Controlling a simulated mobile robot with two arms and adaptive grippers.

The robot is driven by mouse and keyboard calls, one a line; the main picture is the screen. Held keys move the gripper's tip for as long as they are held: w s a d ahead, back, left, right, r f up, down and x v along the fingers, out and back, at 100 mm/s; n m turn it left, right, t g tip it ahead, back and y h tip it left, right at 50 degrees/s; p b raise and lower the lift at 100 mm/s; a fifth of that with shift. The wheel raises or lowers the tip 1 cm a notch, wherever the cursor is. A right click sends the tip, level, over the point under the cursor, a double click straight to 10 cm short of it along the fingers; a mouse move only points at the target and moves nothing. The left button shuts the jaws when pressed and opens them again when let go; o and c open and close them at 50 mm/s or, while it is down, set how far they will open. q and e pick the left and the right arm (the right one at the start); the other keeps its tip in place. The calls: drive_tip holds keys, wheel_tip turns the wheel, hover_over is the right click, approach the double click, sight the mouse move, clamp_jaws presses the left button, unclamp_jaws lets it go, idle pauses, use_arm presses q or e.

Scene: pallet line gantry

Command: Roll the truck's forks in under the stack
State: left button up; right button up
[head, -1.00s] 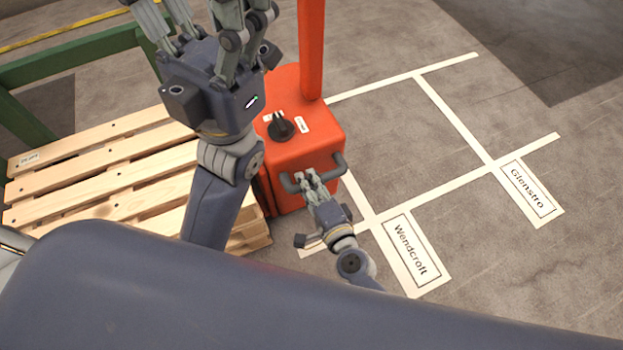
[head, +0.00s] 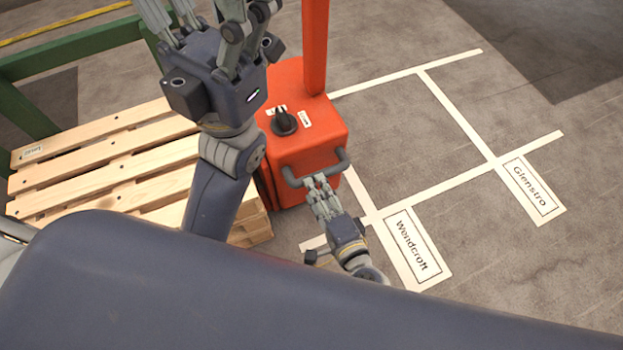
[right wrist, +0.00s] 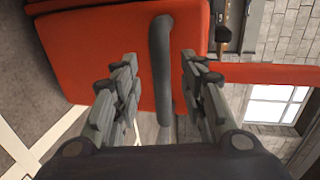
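The orange truck (head: 300,142) stands right of the wooden pallet stack (head: 105,165), its body close against the stack's right side in the head view. Its forks are not visible. A dark grey handle bar (head: 334,172) sticks out from its near face. My right gripper (head: 317,182) is at this bar. In the right wrist view, the bar (right wrist: 160,65) runs between the two spread fingers, with a gap on each side. My left gripper (head: 205,8) is raised close to the head camera, with its fingers apart and its tips cut off by the top edge. It hides part of the stack.
A green frame (head: 80,45) stands behind and left of the stack. White lines mark floor bays on the right, with labels Wendcroft (head: 412,247) and Glenstro (head: 531,190). The floor inside these bays is clear. An orange mast (head: 315,45) rises from the truck.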

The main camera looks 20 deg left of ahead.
drive_tip(key=v, duration=0.7)
